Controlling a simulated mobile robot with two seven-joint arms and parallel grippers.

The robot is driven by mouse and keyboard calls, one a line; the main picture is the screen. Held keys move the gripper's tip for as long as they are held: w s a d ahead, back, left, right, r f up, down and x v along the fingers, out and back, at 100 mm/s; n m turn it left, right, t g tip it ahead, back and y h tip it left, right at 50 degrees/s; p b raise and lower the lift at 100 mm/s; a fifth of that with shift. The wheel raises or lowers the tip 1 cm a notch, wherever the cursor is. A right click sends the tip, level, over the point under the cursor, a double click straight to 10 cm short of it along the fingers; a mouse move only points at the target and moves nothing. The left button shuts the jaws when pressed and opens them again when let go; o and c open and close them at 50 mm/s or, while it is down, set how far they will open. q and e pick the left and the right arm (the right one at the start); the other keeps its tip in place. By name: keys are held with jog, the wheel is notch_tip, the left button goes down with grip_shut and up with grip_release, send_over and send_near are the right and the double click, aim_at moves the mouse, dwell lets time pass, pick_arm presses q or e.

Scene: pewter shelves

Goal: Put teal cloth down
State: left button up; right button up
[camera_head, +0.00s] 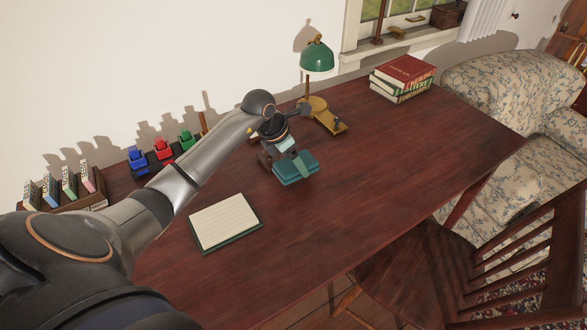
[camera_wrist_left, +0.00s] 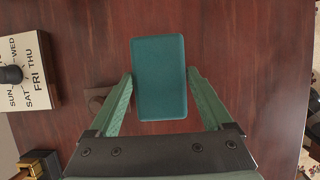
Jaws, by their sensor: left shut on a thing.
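The teal cloth (camera_head: 296,170), a folded block, is at the middle of the dark red wooden desk (camera_head: 350,150) in the head view. My left gripper (camera_head: 288,155) is over it, shut on it. In the left wrist view the teal cloth (camera_wrist_left: 159,78) lies lengthwise between the two green fingers of my left gripper (camera_wrist_left: 160,85), with desk wood behind it. I cannot tell whether the cloth touches the desk. My right gripper is in neither view.
A green-shaded lamp (camera_head: 317,57) stands behind the gripper. Books (camera_head: 402,77) are stacked at the back right. A notepad (camera_head: 225,222) lies front left. A day-name calendar (camera_wrist_left: 30,75) is at the wrist view's left. Desk right of the cloth is clear.

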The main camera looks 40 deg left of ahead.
aim_at(290, 164)
pick_arm(q)
jog(key=shift+a+f, duration=0.15)
jog(key=shift+f, duration=1.55)
jog(key=shift+f, duration=0.1)
jog(key=o, duration=1.1)
